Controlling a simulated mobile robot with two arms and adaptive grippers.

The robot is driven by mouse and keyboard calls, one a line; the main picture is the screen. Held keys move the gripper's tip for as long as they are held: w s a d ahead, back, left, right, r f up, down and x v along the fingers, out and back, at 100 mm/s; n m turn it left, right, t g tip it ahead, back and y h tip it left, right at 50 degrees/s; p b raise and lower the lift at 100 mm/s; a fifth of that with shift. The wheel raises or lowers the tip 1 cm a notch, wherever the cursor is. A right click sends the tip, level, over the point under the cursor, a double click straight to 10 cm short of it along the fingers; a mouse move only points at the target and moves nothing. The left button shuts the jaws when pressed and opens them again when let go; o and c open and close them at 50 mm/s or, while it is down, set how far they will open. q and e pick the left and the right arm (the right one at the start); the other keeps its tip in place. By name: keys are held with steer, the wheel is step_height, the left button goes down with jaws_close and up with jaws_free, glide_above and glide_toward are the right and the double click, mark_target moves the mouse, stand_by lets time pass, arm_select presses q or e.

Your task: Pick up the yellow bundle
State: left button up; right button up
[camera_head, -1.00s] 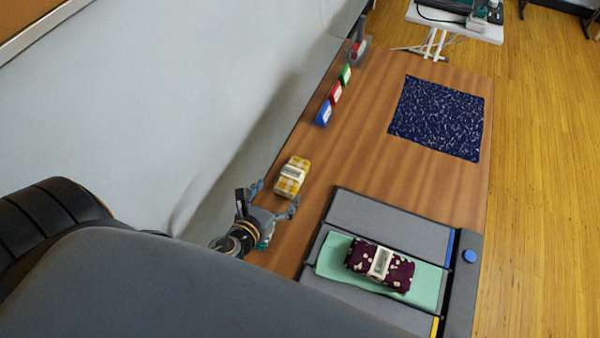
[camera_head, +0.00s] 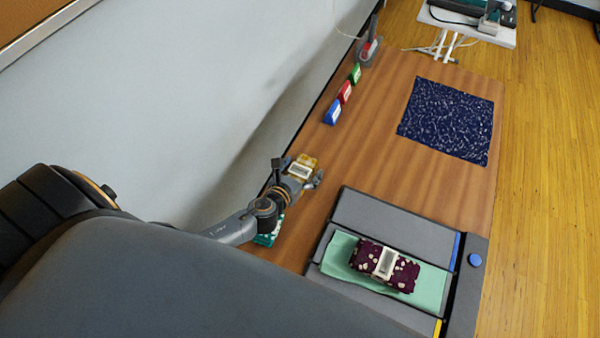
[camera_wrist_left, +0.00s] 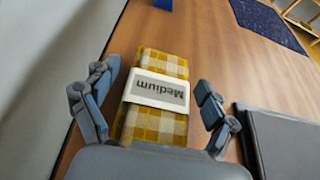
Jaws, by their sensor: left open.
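The yellow bundle (camera_head: 304,162) is a yellow-and-white checked cloth folded into a block with a white paper band. It lies on the wooden table near the wall-side edge. In the left wrist view the yellow bundle (camera_wrist_left: 156,97) lies lengthwise between the fingers, its band reading "Medium". My left gripper (camera_head: 300,178) is open around the near part of the bundle. In the left wrist view the left gripper (camera_wrist_left: 150,100) has one finger on each side, with a gap at the right; contact at the left is unclear. My right gripper is not in view.
A maroon patterned bundle (camera_head: 404,276) lies on a mint cloth (camera_head: 340,251) on a grey folding board (camera_head: 390,222). A teal bundle (camera_head: 268,239) sits beside my left wrist. Blue (camera_head: 332,113), red (camera_head: 345,92) and green (camera_head: 356,73) blocks stand beyond. A navy cloth (camera_head: 447,120) lies flat.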

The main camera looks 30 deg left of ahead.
arm_select(q)
steer(key=c, duration=1.3)
steer(key=shift+r, duration=0.15)
